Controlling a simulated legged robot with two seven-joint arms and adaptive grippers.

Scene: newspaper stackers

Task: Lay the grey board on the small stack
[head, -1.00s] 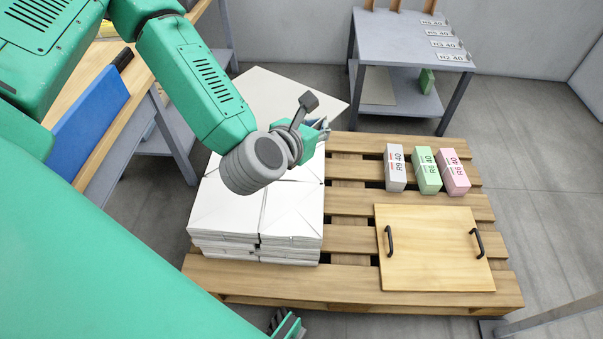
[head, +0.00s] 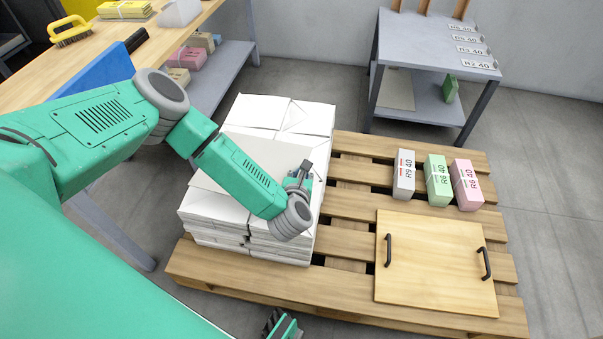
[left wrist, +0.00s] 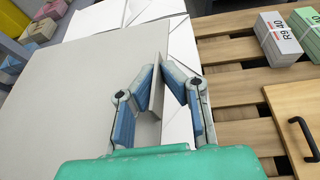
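The thin grey board (head: 262,150) is above the white paper stack (head: 214,232) on the left of the pallet. It fills the left half of the left wrist view (left wrist: 90,95). My left gripper (head: 300,180) is at the board's right side. In the left wrist view the gripper's blue-padded fingers (left wrist: 160,80) close on the board's edge. My arm hides part of the board and stack, and I cannot tell whether the board touches the papers. A little of my right gripper (head: 284,326) shows at the bottom edge, with its fingers mostly cut off.
A wooden board with two black handles (head: 435,260) lies on the pallet (head: 345,318). Grey (head: 404,175), green (head: 437,180) and pink (head: 467,185) blocks stand behind it. A grey table (head: 425,45) is at the back. A workbench (head: 60,75) with a blue panel (head: 100,75) is left.

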